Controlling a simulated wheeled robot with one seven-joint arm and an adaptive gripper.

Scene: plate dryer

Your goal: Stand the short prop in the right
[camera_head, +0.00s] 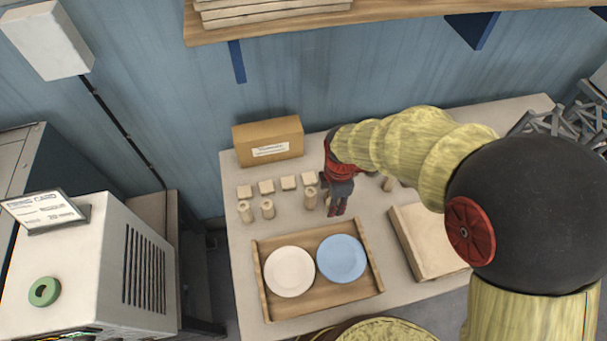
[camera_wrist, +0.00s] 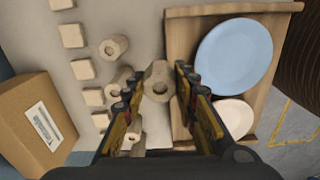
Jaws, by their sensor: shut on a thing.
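My gripper (camera_wrist: 158,82) is shut on a pale wooden prop (camera_wrist: 157,72), a stubby cylinder with a hole in its end, held between the two fingers. In the head view my gripper (camera_head: 337,208) points down just behind the tray, and the held prop cannot be made out. Similar props stand on the table: two short ones (camera_head: 245,212) (camera_head: 267,209) at the left, a taller one (camera_head: 310,198) just left of my gripper, and one (camera_head: 388,184) to its right. In the wrist view another prop (camera_wrist: 113,47) stands clear, and others are partly behind the fingers.
A wooden tray (camera_head: 262,292) holds a white plate (camera_head: 290,271) and a blue plate (camera_head: 341,258), lying flat. A row of small square blocks (camera_head: 266,187) lies behind the props, before a cardboard box (camera_head: 268,140). A pale board (camera_head: 425,240) lies right of the tray.

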